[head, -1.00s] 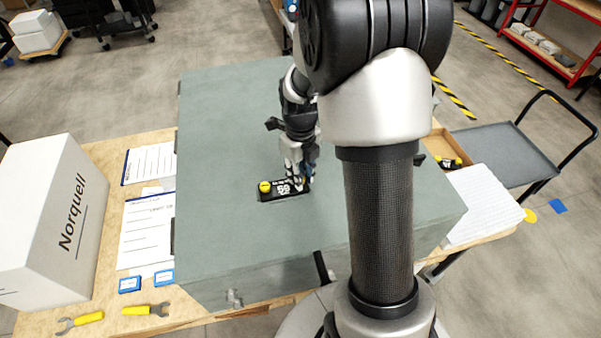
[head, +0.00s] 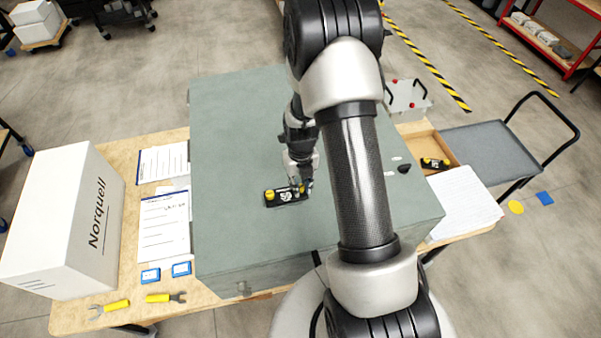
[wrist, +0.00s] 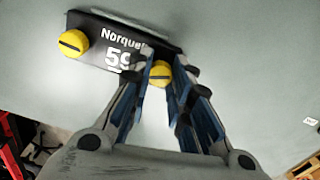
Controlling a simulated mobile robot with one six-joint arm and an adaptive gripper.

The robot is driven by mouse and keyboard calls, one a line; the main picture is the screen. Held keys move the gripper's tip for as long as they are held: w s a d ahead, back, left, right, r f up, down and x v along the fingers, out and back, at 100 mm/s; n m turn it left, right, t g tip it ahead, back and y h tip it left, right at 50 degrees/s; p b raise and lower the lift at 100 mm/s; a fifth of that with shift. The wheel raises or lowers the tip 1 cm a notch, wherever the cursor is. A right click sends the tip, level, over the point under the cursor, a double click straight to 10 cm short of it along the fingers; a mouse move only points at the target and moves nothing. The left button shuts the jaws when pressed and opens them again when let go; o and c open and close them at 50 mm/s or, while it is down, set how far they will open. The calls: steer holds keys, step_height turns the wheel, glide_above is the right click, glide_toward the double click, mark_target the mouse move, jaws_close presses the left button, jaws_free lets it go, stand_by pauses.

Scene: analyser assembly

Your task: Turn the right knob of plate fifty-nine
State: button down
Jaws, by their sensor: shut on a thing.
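Plate fifty-nine (head: 286,196) is a black plate on the top of the grey-green case (head: 240,120). In the wrist view the plate (wrist: 98,50) reads "Norquell" and "59", partly covered by a finger. Its left yellow knob (wrist: 73,43) is uncovered and has a dark slot. Its right yellow knob (wrist: 160,74) sits between the fingertips of my gripper (wrist: 158,72), which is shut on it. The right knob's slot looks roughly level in the picture. In the head view my gripper (head: 301,186) stands over the plate's right end and hides most of that knob.
A white Norquell carton (head: 65,220), papers (head: 163,225) and yellow-handled tools (head: 165,298) lie left and front. The case top around the plate is clear.

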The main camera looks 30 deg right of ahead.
mark_target(301, 186)
steer(key=p, duration=0.3)
steer(key=shift+w+d+r+m, duration=0.1)
steer(key=shift+w+r+m, duration=0.05)
steer(key=shift+r+m, duration=0.15)
steer(key=shift+f+p, duration=0.25)
steer(key=shift+p, duration=0.35)
steer(key=c, duration=1.4)
jaws_free()
step_height(301, 186, up, 12)
steer(key=shift+f, duration=0.1)
